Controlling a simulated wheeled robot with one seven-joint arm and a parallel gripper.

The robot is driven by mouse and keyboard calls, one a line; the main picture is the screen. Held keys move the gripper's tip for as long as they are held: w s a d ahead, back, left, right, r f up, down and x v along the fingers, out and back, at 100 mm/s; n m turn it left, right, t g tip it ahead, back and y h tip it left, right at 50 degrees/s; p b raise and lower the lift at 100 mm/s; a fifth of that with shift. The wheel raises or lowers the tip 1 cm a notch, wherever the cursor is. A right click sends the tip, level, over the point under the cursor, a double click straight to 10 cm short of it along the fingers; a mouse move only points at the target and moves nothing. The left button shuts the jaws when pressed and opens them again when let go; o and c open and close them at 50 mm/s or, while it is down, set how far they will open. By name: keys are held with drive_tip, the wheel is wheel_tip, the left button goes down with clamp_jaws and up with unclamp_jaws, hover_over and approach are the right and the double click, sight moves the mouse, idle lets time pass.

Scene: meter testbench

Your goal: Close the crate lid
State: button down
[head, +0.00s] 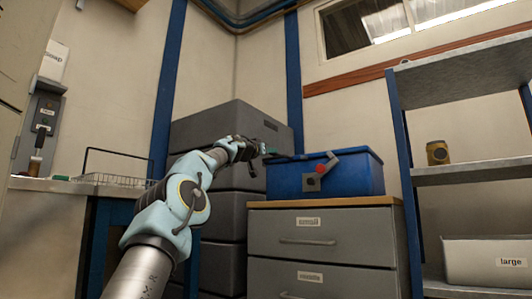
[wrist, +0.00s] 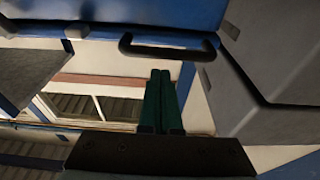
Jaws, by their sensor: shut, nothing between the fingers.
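The blue crate (head: 350,178) stands on a wooden-topped drawer cabinet. A red knob (head: 321,169) and a dark grey bracket show at its front. I cannot tell from the head view how its lid stands. My gripper (head: 271,154) is at the crate's upper left edge, with its fingers pointing right. In the wrist view its green fingers (wrist: 160,74) are together and empty. A black handle (wrist: 168,47) on a blue surface (wrist: 180,14) lies just beyond the fingertips. I cannot tell whether they touch it.
Large dark grey stacked boxes (head: 215,174) stand behind my arm, left of the crate. A wire basket (head: 115,179) sits on the left counter.

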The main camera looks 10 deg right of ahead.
drive_tip(key=s+a+f+b, duration=0.5)
drive_tip(key=b, duration=0.4)
drive_tip(key=shift+s, duration=0.15)
